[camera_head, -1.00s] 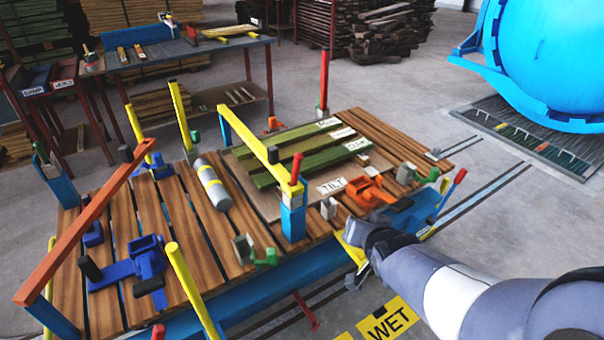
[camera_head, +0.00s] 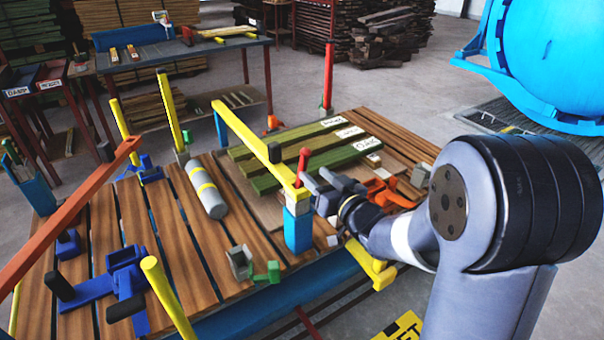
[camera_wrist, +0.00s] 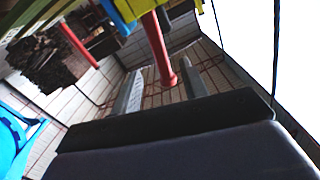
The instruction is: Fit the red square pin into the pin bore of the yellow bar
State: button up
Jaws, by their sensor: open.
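The yellow bar (camera_head: 250,140) lies across the table, its near end over a blue post (camera_head: 298,230). The red pin (camera_head: 302,162) sticks up at that near end; I cannot tell how it sits in the bore. My gripper (camera_head: 322,186) is open just right of the pin and the bar end. In the wrist view the red pin (camera_wrist: 157,48) reaches between my two open fingers (camera_wrist: 160,88), with no clear contact. The yellow bar (camera_wrist: 135,8) shows there at the top edge. My forearm hides part of the table's right side.
An orange clamp (camera_head: 383,193) is close behind my wrist. Green planks (camera_head: 310,160) and a grey cylinder (camera_head: 205,188) lie on the slatted table.

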aim_at(305, 167)
jog(key=shift+p+x, duration=0.4)
jog(key=shift+x, duration=2.75)
jog(key=shift+a, duration=0.1)
jog(key=shift+c, duration=0.3)
grip_shut()
